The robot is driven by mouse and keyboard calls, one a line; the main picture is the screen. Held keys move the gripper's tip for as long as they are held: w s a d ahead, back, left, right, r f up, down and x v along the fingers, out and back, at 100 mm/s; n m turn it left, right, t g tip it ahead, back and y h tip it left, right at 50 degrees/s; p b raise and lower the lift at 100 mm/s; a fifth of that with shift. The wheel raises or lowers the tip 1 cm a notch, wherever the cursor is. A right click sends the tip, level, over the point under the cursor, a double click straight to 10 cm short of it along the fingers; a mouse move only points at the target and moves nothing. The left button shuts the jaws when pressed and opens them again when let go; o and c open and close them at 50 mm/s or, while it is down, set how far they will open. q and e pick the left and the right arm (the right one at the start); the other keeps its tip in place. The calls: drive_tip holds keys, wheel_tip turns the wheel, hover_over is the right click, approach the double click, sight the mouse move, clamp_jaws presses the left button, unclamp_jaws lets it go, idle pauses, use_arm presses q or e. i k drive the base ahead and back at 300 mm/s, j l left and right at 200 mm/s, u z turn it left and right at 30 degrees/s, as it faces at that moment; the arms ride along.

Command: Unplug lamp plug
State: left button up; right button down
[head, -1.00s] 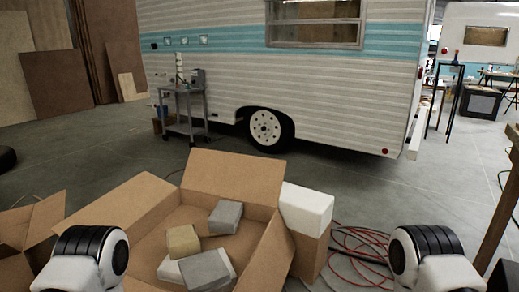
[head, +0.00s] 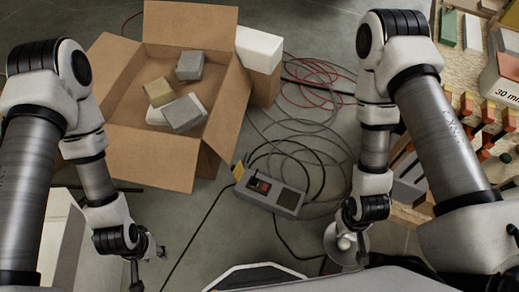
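A grey power box (head: 272,194) with a dark red-marked switch lies on the floor between my arms. A small yellow piece (head: 238,171) sits at its left end; I cannot tell whether it is the lamp plug. Black and grey cables run around the box. A round, shiny metal piece (head: 338,240), perhaps a lamp shade, is below and right of the box, partly behind my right wrist. My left gripper (head: 140,277) points down at the lower left, apart from the box; its finger opening is unclear. My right gripper's fingers cannot be made out near the shiny piece.
An open cardboard box (head: 140,165) with several blocks stands behind the power box. A white block (head: 259,48) sits on a carton beside it. Red cable (head: 318,92) lies coiled on the floor. A wooden workbench (head: 462,75) with blocks and tools is at right.

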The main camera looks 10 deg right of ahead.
sight(254, 181)
drive_tip(key=k+l+z, duration=0.1)
drive_tip(key=k, duration=0.3)
drive_tip(key=i+j+z, duration=0.1)
drive_tip(key=j, duration=0.25)
drive_tip(key=i+j+z, duration=0.1)
drive_tip(key=i+j, duration=0.2)
drive_tip(key=j, duration=0.35)
drive_tip(key=i+j+z, duration=0.15)
drive_tip(key=j, duration=0.2)
drive_tip(key=i+j+z, duration=0.1)
drive_tip(key=j, duration=0.25)
